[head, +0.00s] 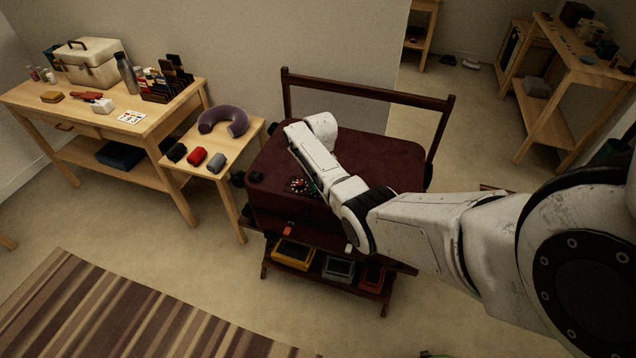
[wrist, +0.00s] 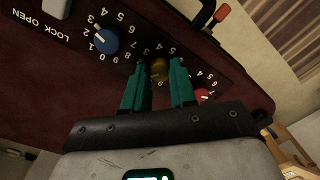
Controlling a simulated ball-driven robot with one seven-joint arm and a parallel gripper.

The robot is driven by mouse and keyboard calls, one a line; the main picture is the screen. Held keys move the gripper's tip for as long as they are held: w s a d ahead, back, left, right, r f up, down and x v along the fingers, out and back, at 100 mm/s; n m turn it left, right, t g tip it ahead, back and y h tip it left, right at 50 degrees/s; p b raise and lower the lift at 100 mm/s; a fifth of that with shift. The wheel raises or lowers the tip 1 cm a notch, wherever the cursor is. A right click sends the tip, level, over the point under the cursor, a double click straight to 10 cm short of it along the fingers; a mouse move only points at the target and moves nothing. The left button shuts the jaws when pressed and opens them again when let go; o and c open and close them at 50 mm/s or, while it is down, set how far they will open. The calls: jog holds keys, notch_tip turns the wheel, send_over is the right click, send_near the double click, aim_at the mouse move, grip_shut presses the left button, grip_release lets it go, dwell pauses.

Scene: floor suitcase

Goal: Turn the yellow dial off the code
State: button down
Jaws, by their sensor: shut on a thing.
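The dark red suitcase (head: 385,155) lies on a wooden rack in the head view. Its black dial panel (wrist: 125,50) shows in the wrist view, with "LOCK OPEN" printed upside down at the left. The yellow dial (wrist: 159,66) sits in the middle of the panel, between the two teal fingers of my gripper (wrist: 159,76). The fingers are shut on its sides, and its pointer is hard to read. The blue dial (wrist: 104,40) is to the left, and the red dial (wrist: 203,95) is to the right, partly hidden behind a finger. In the head view my arm covers much of the panel.
A red-tipped lever (wrist: 222,13) stands near the suitcase edge. A small side table (head: 236,150) with a purple neck pillow (head: 235,113) stands left of the rack. Trays (head: 293,254) sit on the rack's lower shelf. A striped rug (head: 110,310) covers the floor at front left.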

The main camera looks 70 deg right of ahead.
dwell(0.3)
jog(key=c, duration=0.9)
grip_release()
jog(key=r, duration=1)
jog(key=shift+s+d+r, duration=0.1)
jog(key=shift+d+r, duration=0.1)
jog(key=shift+r, duration=0.2)
jog(key=s+a+f+n, duration=0.15)
jog(key=a+f, duration=0.25)
jog(key=a, duration=0.7)
jog(key=a+f+n, duration=0.2)
jog(key=a+f, duration=0.2)
jog(key=a, duration=0.6)
jog(key=s+a+r+n, duration=0.1)
jog(key=s+a, duration=0.4)
jog(key=s+a+r+n, duration=0.1)
jog(key=s+a, duration=0.3)
jog(key=s, duration=0.1)
jog(key=s+a+r+n, duration=0.1)
jog(key=s+a+n, duration=0.1)
jog(key=s+a, duration=0.3)
jog(key=shift+s+a+r+t+h, duration=0.1)
jog(key=shift+s+a+t+h, duration=0.2)
jog(key=shift+s+a+t, duration=0.1)
